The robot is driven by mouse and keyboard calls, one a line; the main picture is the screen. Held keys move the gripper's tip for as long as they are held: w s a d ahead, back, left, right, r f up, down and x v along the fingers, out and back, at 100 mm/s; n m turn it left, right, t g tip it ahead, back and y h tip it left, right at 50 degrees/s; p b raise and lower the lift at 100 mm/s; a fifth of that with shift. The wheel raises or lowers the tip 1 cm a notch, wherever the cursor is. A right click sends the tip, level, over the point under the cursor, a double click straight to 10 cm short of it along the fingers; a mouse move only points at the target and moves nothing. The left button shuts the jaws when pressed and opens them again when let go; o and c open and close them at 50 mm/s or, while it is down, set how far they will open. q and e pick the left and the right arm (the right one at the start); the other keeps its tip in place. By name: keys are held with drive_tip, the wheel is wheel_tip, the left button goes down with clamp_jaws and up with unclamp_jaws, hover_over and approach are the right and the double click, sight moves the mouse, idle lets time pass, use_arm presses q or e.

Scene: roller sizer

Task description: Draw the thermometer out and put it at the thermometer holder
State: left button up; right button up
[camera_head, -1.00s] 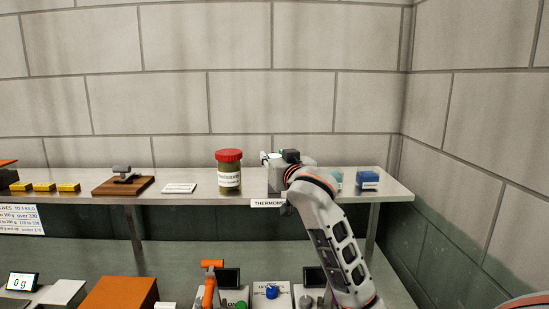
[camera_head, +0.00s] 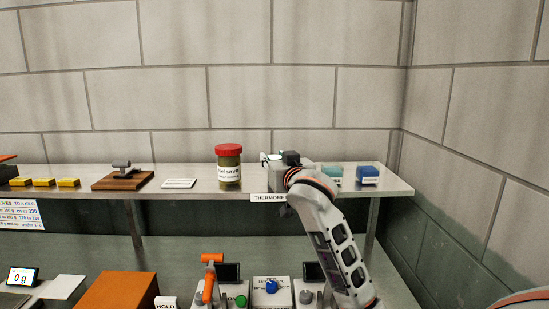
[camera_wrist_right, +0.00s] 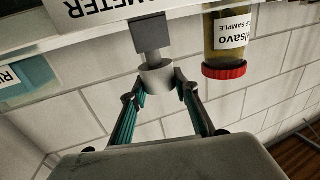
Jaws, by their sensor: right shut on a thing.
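My right gripper (camera_wrist_right: 161,84) is shut on a pale grey cylinder (camera_wrist_right: 157,76), which looks like the thermometer's head. A darker grey square block (camera_wrist_right: 152,35) adjoins it, at the shelf edge by a label ending in "METER" (camera_wrist_right: 115,8). I cannot tell whether this block is the holder or part of the thermometer. In the head view the right gripper (camera_head: 272,160) is at the shelf above the "THERMOM..." label (camera_head: 268,197). My own wrist covers much of it, and the thermometer's lower part is hidden. My left gripper is not in view.
A red-lidded sample jar (camera_head: 229,167) stands on the shelf (camera_head: 205,184) just left of the gripper. Teal (camera_head: 332,172) and blue blocks (camera_head: 367,171) stand to its right. A wooden stand (camera_head: 123,180) is further left. Below are an orange lever (camera_head: 209,278) and several knobs.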

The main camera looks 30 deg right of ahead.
drive_tip(key=shift+f, duration=1)
drive_tip(key=o, duration=1.2)
drive_tip(key=shift+s, duration=0.1)
drive_tip(key=v, duration=1.1)
drive_tip(key=shift+s+a, duration=0.15)
drive_tip(key=shift+s, duration=0.25)
